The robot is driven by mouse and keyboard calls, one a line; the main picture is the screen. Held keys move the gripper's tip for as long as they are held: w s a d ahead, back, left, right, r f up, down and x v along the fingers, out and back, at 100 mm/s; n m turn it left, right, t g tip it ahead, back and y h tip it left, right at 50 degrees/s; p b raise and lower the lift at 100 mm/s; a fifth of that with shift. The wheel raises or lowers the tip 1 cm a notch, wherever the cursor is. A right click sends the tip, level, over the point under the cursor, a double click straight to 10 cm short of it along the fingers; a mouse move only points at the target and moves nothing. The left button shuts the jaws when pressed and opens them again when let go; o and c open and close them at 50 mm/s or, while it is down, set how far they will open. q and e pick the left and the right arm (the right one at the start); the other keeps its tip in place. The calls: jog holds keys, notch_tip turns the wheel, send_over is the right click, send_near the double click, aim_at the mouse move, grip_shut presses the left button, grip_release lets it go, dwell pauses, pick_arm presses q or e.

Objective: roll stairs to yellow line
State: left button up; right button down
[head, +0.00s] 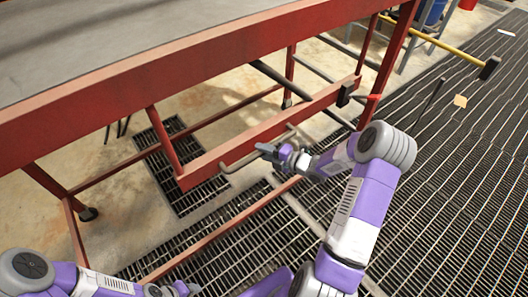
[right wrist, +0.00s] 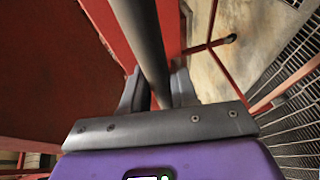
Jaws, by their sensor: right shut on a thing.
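The stairs' red metal frame (head: 235,140) spans the head view from left to upper right, with a grey top surface (head: 110,35). A grey bent handle bar (head: 232,165) sticks out from its lower red beam. My right gripper (head: 268,151) is at this bar. In the right wrist view the jaws (right wrist: 157,92) are shut on the dark round bar (right wrist: 143,40), which runs up between the fingers. A yellow bar or line (head: 440,41) with a dark end lies at upper right, beyond the frame. My left gripper (head: 182,290) is at the bottom edge, partly cut off; its jaws are unclear.
Pale concrete (head: 215,100) shows under the frame. A blue container (head: 433,12) and a red one (head: 467,4) stand at the top right.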

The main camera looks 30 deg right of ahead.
jog(key=shift+s+a+f+b, duration=0.15)
jog(key=shift+a+b, duration=0.2)
jog(key=shift+a, duration=1)
jog(key=c, duration=1)
grip_release()
jog(key=shift+r, duration=0.2)
jog(key=shift+o, duration=0.2)
jog(key=shift+d, duration=0.3)
jog(key=shift+s+d, duration=0.2)
jog(key=shift+s, duration=0.15)
jog(key=p+v, duration=0.1)
jog(key=v, duration=0.5)
jog(key=shift+s, duration=0.3)
